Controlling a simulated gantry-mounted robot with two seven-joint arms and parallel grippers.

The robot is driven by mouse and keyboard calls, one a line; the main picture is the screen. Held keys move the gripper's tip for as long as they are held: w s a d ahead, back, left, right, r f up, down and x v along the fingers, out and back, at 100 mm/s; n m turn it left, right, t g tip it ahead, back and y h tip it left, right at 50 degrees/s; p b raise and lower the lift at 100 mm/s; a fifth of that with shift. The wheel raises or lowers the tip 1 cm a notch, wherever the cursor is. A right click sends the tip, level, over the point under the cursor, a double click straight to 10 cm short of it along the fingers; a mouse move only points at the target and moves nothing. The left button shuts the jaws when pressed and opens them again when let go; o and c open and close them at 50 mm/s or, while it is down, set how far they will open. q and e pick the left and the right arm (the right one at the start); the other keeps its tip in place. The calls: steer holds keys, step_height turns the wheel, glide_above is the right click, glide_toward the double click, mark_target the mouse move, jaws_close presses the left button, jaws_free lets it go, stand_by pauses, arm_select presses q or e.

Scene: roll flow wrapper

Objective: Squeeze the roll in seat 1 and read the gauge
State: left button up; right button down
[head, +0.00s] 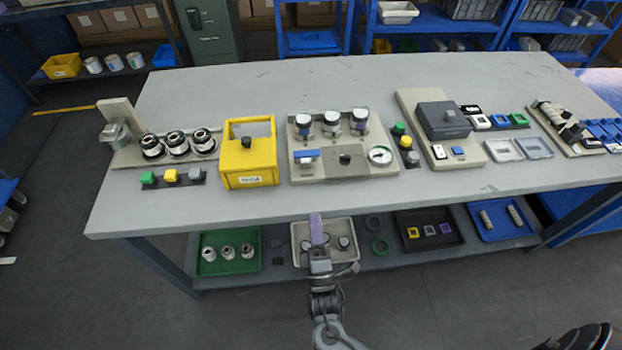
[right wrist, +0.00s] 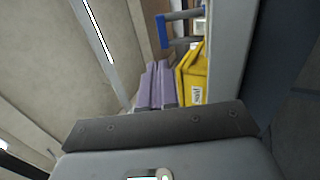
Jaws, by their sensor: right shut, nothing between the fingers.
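My right gripper (head: 317,222), with purple fingers, is shut and empty in front of the table's near edge. In the right wrist view its fingers (right wrist: 156,85) lie side by side. Round parts that may be rolls stand in three places: a left rack (head: 177,143), a grey panel's back row (head: 332,122), and a tilted rack (head: 557,118) at the far right. I cannot tell which holds seat 1. A round white gauge (head: 380,155) sits at the panel's right; its reading is too small to make out. My left gripper is not in view.
The table's front strip (head: 400,200) is clear. A lower shelf holds several trays, one green (head: 232,264), one blue (head: 505,234).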

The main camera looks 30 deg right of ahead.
steer(key=b, duration=0.2)
glide_toward(309, 156)
steer(key=x, duration=0.5)
steer(key=shift+w+f, duration=0.1)
steer(key=shift+f, duration=0.05)
steer(key=shift+x, duration=0.9)
